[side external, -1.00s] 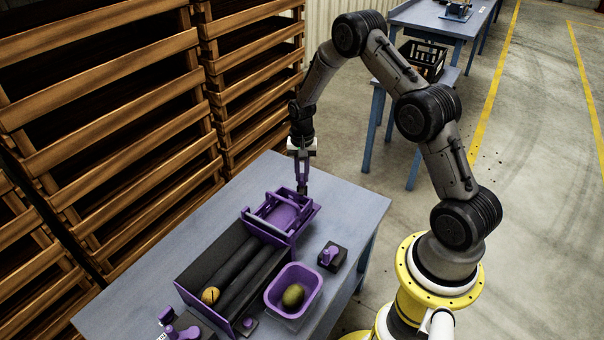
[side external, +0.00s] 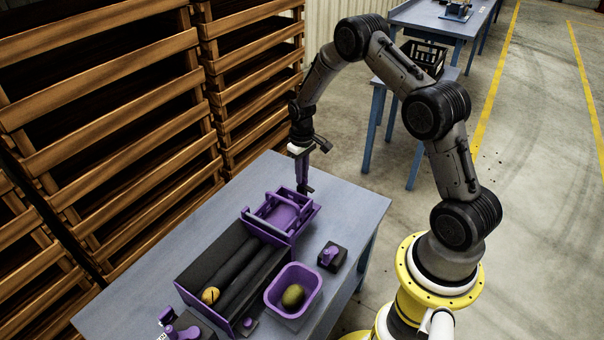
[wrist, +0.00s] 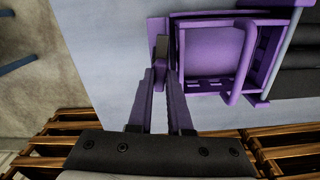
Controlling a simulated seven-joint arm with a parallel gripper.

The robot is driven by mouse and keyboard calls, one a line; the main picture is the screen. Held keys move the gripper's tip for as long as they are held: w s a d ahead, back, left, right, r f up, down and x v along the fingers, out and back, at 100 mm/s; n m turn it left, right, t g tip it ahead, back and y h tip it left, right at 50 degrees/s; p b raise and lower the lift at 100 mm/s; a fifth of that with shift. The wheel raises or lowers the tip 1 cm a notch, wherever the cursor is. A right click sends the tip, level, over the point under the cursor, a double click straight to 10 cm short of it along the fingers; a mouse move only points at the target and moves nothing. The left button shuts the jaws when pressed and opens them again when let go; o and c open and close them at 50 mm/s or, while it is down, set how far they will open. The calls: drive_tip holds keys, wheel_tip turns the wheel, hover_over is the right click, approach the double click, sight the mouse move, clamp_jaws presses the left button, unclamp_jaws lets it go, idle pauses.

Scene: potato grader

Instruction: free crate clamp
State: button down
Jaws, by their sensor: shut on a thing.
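A purple crate (side external: 284,213) sits at the far end of the dark grader (side external: 205,263). In the wrist view the crate (wrist: 208,48) is at upper right, with a purple bar across it. My gripper (side external: 305,187) points down at the crate's far corner. In the wrist view its purple fingers (wrist: 161,62) are shut on a small dark block (wrist: 161,47) beside the crate's wall, which I take to be the clamp. The fingers partly cover this block, and I cannot tell whether it still bears on the crate.
A purple tub (side external: 273,292) with a potato (side external: 293,296) stands beside the grader. A black block with a purple knob (side external: 329,256) is nearby. A yellowish potato (side external: 210,295) lies in the grader. Slatted wooden crates (side external: 110,130) are stacked behind the table (side external: 352,208).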

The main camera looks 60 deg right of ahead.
drive_tip(key=shift+n, duration=0.8)
drive_tip(key=c, duration=0.8)
unclamp_jaws()
drive_tip(key=shift+c, duration=0.2)
drive_tip(key=shift+r, duration=0.1)
wheel_tip(320, 180, up, 14)
